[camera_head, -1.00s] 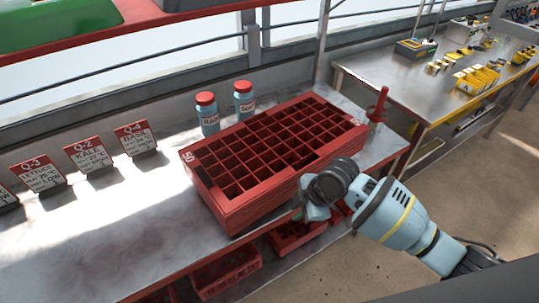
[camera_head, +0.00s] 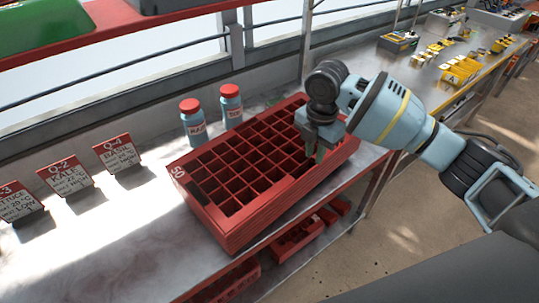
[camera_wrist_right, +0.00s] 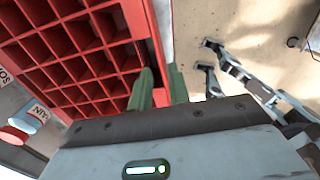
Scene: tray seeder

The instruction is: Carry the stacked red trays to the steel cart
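The stacked red trays (camera_head: 215,222) sit as one block on the metal bench, with a grid of empty cells on top and layered edges at the side. The trays also show in the wrist view (camera_wrist_right: 92,42). My right gripper (camera_head: 320,155) is over the right part of the stack in the head view. In the wrist view its two green fingers (camera_wrist_right: 160,85) stand apart with a narrow gap, near the tray's outer rim; I cannot tell if they touch it. My left gripper is not in view. I cannot make out a steel cart.
Two blue bottles with red caps (camera_head: 192,122) stand behind the stack. Several red-topped label cards (camera_head: 117,153) stand to the left. More red trays (camera_head: 298,240) are below the bench. A yellow-edged steel table (camera_head: 420,84) with small tools stands at the right; floor is clear beside it.

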